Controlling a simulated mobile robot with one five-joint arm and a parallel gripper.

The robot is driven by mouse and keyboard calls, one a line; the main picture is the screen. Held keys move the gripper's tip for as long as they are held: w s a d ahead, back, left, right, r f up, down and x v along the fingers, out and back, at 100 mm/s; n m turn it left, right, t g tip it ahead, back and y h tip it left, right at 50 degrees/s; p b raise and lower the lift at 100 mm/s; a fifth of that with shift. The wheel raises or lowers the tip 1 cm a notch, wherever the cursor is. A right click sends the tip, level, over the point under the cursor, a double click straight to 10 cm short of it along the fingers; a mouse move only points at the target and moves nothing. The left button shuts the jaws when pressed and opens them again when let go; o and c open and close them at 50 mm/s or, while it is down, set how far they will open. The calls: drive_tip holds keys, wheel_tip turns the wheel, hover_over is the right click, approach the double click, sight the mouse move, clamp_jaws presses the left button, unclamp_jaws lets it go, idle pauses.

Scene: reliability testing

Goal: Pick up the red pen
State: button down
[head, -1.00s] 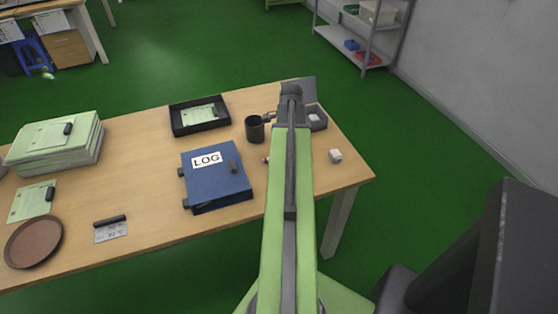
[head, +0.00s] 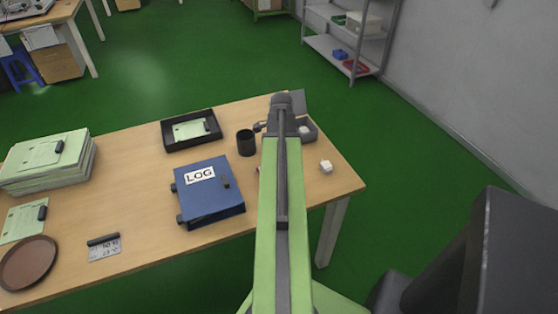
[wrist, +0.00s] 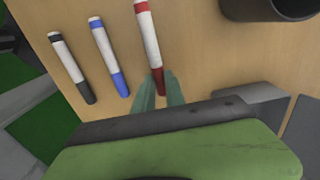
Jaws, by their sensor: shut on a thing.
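The red pen (wrist: 149,35) has a white body and red ends, and shows in the wrist view just left of the top middle. My gripper (wrist: 160,80) has its two green fingers closed around its near red end. I cannot tell whether the pen touches the table. A blue pen (wrist: 110,57) and a black pen (wrist: 72,67) lie to its left, apart from the fingers. In the head view my arm hides the fingers and most of the pens; a small reddish tip (head: 257,169) shows at the arm's left edge.
A dark mug (head: 246,142) stands near the pens and shows at the wrist view's top right. A blue LOG binder (head: 210,205) lies left of my arm. A white cube (head: 326,166) and a grey box (head: 308,131) are to the right. A black tray (head: 168,143) is behind.

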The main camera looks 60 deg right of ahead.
wheel_tip(320, 180, up, 3)
drive_tip(key=shift+f+p, duration=0.2)
drive_tip(key=shift+p, duration=0.5)
drive_tip(key=s+d+r+p, duration=0.4)
drive_tip(key=s+r+p, duration=0.2)
drive_tip(key=s, duration=0.5)
drive_tip(key=shift+r, duration=0.2)
